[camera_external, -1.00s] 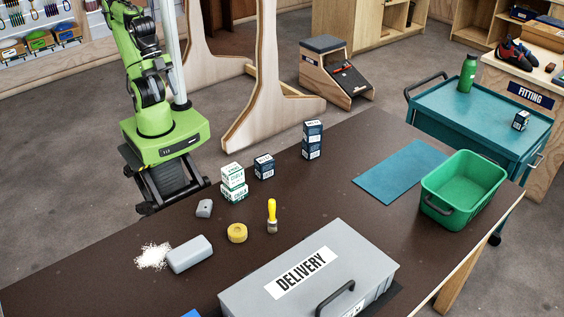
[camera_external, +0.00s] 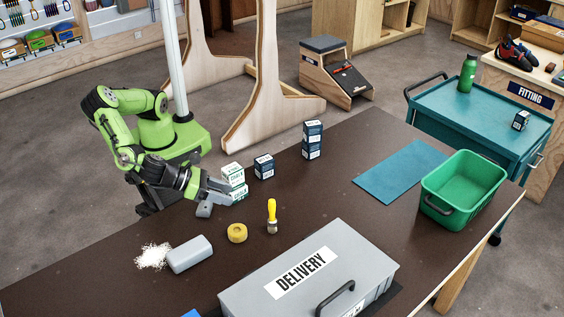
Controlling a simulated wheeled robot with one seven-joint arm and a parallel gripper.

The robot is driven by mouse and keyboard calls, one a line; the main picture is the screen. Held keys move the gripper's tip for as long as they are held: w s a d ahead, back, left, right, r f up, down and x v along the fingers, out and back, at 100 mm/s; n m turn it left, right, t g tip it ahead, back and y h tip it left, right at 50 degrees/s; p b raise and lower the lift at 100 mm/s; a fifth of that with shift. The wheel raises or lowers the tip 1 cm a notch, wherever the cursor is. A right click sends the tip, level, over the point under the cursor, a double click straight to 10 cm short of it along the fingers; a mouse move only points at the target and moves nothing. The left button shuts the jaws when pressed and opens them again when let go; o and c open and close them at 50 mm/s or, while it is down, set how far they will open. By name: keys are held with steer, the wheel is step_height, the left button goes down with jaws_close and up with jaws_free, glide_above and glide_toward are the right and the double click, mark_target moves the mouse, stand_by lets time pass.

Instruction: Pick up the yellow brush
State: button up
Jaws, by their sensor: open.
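The yellow brush (camera_external: 272,214) lies on the dark brown table, its yellow handle toward the back and its bristle end toward the front. It is right of a roll of yellow tape (camera_external: 237,233). My gripper (camera_external: 226,194) is over the table's back left edge, left of the brush and apart from it. It is open, with its grey fingers pointing right, near the white and green chalk boxes. The gripper partly hides the small grey block (camera_external: 204,210) and the lower chalk box (camera_external: 240,192).
Dark blue boxes (camera_external: 264,167) stand behind the brush, some stacked (camera_external: 312,140). A grey delivery case (camera_external: 240,297) is in front. A blue mat (camera_external: 400,170) and green bin (camera_external: 436,208) are at right.

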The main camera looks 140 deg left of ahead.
mark_target(272, 220)
steer(key=w+a+f+b, duration=0.1)
steer(key=w+a+f, duration=0.1)
steer(key=w+a, duration=0.1)
steer(key=w+a+f+m+b, duration=0.1)
steer(key=w+a+f+b, duration=0.1)
steer(key=w+a, duration=0.1)
steer(key=w+a+f+m+t+b, duration=0.1)
steer(key=w+a+f, duration=0.1)
steer(key=w+a, duration=0.2)
steer(key=shift+f+b, duration=0.3)
steer(key=shift+d+r+y, duration=0.1)
steer(key=shift+y, duration=0.2)
steer(key=shift+c, duration=0.6)
jaws_close()
